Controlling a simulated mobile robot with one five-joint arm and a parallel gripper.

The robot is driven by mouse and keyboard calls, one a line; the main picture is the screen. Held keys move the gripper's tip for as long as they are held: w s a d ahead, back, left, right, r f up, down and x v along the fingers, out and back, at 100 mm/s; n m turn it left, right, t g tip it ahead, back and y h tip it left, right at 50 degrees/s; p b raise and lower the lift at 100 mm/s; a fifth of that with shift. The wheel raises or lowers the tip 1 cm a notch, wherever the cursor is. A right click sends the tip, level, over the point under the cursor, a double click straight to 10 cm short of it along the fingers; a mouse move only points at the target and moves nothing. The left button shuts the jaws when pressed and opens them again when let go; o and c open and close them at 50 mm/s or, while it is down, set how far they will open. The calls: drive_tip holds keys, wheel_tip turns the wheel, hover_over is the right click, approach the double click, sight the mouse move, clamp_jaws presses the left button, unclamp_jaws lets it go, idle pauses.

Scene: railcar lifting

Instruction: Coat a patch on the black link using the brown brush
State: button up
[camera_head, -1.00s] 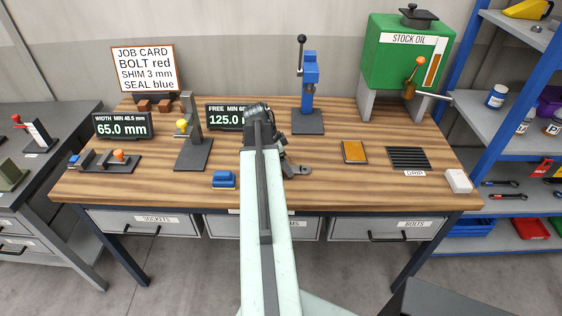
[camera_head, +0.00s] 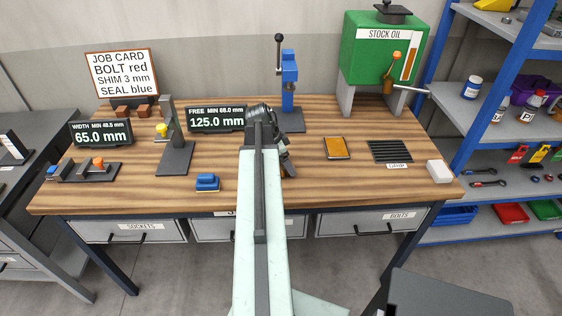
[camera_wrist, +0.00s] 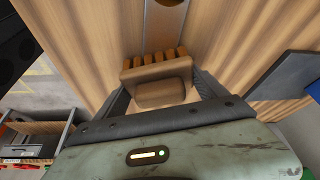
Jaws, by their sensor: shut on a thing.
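My gripper (camera_wrist: 160,92) is shut on the brown brush (camera_wrist: 158,70), with one finger on each side of its block. The brush's tan bristles point away from the palm, toward a flat grey metal bar with a round hole (camera_wrist: 165,35), which looks like the black link. I cannot tell whether the bristles touch it.
A blue block (camera_head: 207,183) lies left of my arm. An orange pad (camera_head: 337,148), a black grip mat (camera_head: 390,151) and a white block (camera_head: 440,171) lie to the right. A blue press (camera_head: 289,80) and green oil tank (camera_head: 380,50) stand behind.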

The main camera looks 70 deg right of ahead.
wheel_tip(320, 180, up, 6)
drive_tip(key=p, duration=0.6)
wheel_tip(320, 180, up, 3)
drive_tip(key=p, duration=0.3)
drive_tip(key=shift+r, duration=0.1)
